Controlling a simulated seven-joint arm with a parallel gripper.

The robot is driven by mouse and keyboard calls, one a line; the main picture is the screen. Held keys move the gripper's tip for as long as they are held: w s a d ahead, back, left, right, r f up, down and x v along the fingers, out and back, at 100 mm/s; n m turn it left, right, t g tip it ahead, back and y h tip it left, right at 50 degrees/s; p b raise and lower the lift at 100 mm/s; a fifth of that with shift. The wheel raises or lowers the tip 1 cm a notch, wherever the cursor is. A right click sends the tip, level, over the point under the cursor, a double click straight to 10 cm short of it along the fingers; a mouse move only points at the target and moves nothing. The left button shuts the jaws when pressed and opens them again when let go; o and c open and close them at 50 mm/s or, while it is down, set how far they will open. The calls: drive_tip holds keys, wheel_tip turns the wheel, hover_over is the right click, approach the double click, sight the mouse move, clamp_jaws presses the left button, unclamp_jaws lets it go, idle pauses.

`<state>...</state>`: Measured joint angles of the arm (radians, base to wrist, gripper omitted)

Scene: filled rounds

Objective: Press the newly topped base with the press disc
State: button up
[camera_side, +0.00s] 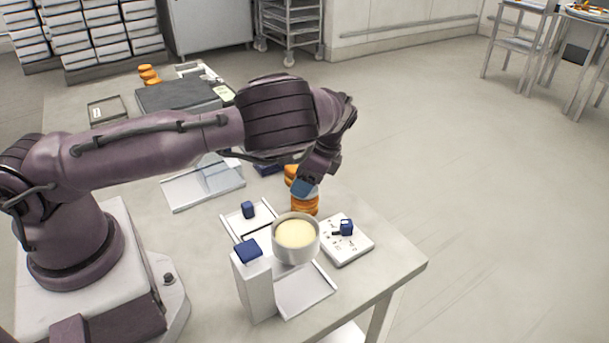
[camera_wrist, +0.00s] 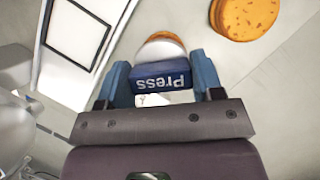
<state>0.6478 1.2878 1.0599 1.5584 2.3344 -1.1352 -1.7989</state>
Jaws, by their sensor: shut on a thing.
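My gripper (camera_side: 303,187) is low over the table; in the wrist view its blue fingers (camera_wrist: 160,84) are shut on the press disc's blue handle (camera_wrist: 162,78), which reads "Press". The pale disc (camera_wrist: 160,50) shows just past the handle. An orange-brown round (camera_wrist: 163,37) shows at the disc's far edge, mostly hidden by it. In the side view a stack of orange rounds (camera_side: 304,208) stands directly under my gripper. I cannot tell whether the disc touches the top of it. Any filling there is hidden.
Another speckled orange round (camera_wrist: 246,14) is close by, behind my gripper. A bowl of cream filling (camera_side: 295,234) and a white post with a blue top (camera_side: 256,285) stand in front. A white board with a blue block (camera_side: 346,247) lies right. The table's right edge (camera_side: 405,280) is near.

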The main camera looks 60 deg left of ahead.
drive_tip(key=shift+f, duration=0.6)
idle(3.9)
drive_tip(key=shift+r, duration=3.1)
